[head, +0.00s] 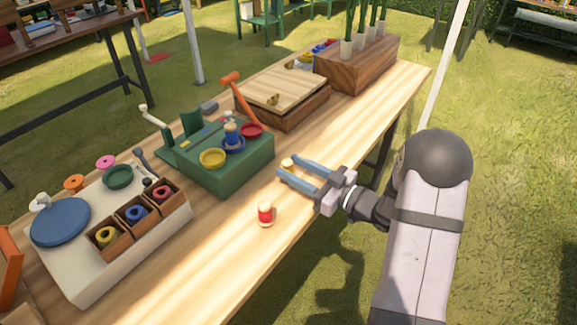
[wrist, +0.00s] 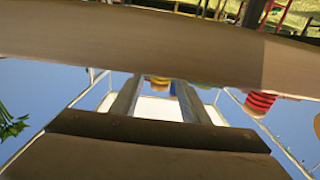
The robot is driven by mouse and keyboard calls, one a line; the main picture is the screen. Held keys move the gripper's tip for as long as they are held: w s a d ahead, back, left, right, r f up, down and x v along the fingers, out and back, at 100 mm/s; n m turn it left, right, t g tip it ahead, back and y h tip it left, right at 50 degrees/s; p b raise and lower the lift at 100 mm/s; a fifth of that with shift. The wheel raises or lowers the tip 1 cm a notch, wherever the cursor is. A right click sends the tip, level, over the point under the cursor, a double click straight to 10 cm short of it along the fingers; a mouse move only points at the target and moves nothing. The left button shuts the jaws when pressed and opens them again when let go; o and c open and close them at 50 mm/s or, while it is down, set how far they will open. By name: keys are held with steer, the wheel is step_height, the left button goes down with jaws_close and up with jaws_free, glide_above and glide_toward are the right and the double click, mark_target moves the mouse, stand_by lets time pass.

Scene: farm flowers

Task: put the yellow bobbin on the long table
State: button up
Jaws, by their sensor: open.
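A small bobbin with a pale top (head: 287,162) stands on the long table (head: 238,262), at the tips of my gripper. Its lower part is hidden by a finger in the head view. In the wrist view a yellow patch, apparently this bobbin (wrist: 158,80), shows between the fingers. My gripper (head: 289,168) is open and low over the table's right edge, its fingers pointing left. I cannot tell whether the fingers touch the bobbin. In the wrist view the fingers (wrist: 158,95) are apart.
A red bobbin (head: 265,213) stands nearer on the table and shows striped in the wrist view (wrist: 258,103). A green box (head: 235,172) carries coloured dishes and a blue bobbin (head: 232,133). A white stand (head: 150,240), wooden case (head: 290,112) and planter (head: 350,75) line the table.

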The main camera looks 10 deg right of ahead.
steer(key=v, duration=1)
steer(key=shift+b, duration=0.3)
steer(key=shift+a, duration=0.1)
steer(key=w+d+f+m+g+h+p, duration=0.25)
steer(key=d+m+h+p, duration=0.35)
steer(key=d+h, duration=0.7)
steer(key=s+a+f+m+g+b, duration=0.25)
steer(key=s+a+f+g, duration=0.2)
steer(key=s+a, duration=0.5)
steer(key=s+a+f+m+g+b, duration=0.1)
steer(key=s+a+f+g+b, duration=0.35)
steer(key=s, duration=0.75)
step_height(320, 180, up, 20)
steer(key=s+a+g+p, duration=0.1)
steer(key=p, duration=1.8)
steer(key=shift+a, duration=0.4)
